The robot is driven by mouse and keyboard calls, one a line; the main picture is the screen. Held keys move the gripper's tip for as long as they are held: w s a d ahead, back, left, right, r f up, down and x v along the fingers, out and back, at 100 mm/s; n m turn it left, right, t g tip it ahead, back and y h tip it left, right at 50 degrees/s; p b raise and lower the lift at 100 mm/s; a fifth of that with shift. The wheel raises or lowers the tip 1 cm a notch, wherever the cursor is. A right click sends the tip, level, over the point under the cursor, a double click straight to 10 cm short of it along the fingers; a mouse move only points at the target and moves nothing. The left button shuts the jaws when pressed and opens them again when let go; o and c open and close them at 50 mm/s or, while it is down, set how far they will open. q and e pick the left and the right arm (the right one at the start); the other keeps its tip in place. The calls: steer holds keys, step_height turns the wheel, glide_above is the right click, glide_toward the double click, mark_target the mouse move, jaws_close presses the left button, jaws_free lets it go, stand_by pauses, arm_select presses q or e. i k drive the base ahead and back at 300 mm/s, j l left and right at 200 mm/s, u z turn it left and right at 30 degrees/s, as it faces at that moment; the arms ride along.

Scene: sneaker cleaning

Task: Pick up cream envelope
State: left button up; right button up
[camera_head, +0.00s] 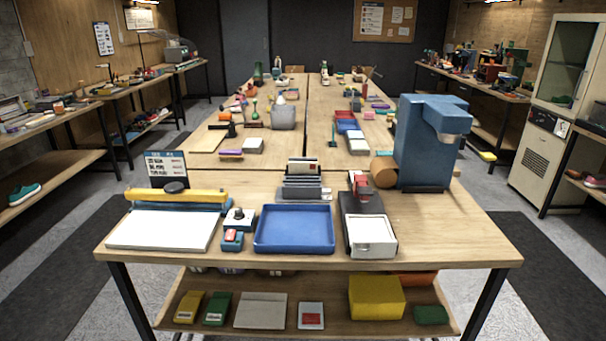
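Several flat envelope-like items stand in a rack (304,194) at the back middle of the near table, behind the blue tray. The rearmost one, pale with a small red mark, looks like a cream envelope (300,166); its lower part is hidden by darker items in front of it. At this size I cannot be sure which item is the cream envelope. Neither of my grippers shows in the head view.
An empty blue tray (294,229) sits at the table's front middle. Left are a white board with a yellow bar (176,195) and a small red-and-blue stamp item (233,238). Right are a white box (371,236) and a tall blue machine (414,150). The table's front right is bare.

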mark_target(294, 168)
steer(key=i+u, duration=0.25)
steer(key=u, duration=0.25)
steer(key=i+l+u, duration=0.1)
steer(key=u, duration=0.4)
steer(key=i, duration=0.1)
